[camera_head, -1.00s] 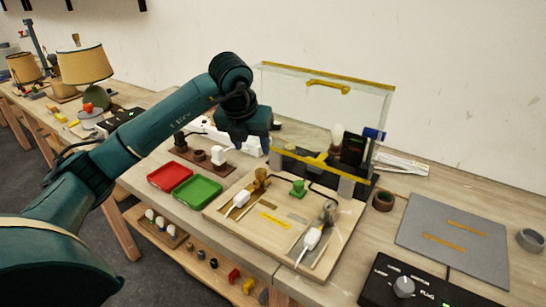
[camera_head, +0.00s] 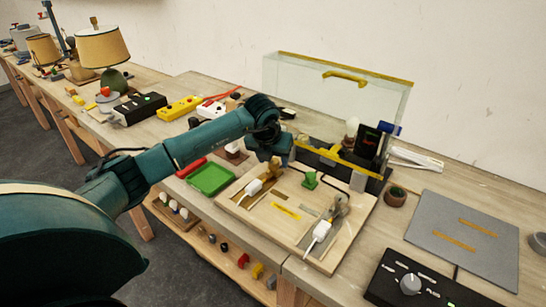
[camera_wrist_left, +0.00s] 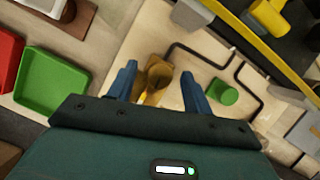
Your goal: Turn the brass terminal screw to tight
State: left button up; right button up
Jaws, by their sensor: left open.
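The brass terminal screw (camera_wrist_left: 155,82) sits on the light wooden wiring board (camera_wrist_left: 130,45), seen between my two fingers in the left wrist view. My left gripper (camera_wrist_left: 159,72) is open, one blue finger on each side of the brass part in the picture. I cannot tell whether the fingertips are level with it or still above it. In the head view my left gripper (camera_head: 274,163) is over the board's far left part and largely hides the brass screw. The screw's exact turn cannot be read. My right gripper is in neither view.
A green block (camera_head: 310,180) stands on the board right of the gripper, beside a black cord. A clear yellow-edged screen (camera_head: 300,78) stands behind. A green tray (camera_head: 211,179) is at left.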

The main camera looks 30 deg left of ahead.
pick_arm(q)
jog(key=shift+f, duration=0.15)
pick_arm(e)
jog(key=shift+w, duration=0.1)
pick_arm(q)
jog(key=shift+c, duration=0.2)
jog(key=c, duration=0.9)
jog(key=shift+w+f+m+b, duration=0.1)
jog(key=shift+m+b, duration=0.2)
jog(key=shift+b, duration=0.25)
jog(key=shift+a+m+b, duration=0.1)
jog(key=shift+m+b, duration=0.2)
jog(key=shift+b, duration=0.05)
jog(key=shift+h, duration=0.3)
jog(key=shift+r, duration=0.2)
jog(key=o, duration=0.9)
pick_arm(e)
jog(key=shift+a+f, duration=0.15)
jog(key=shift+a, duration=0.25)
pick_arm(q)
jog(key=shift+o, duration=0.2)
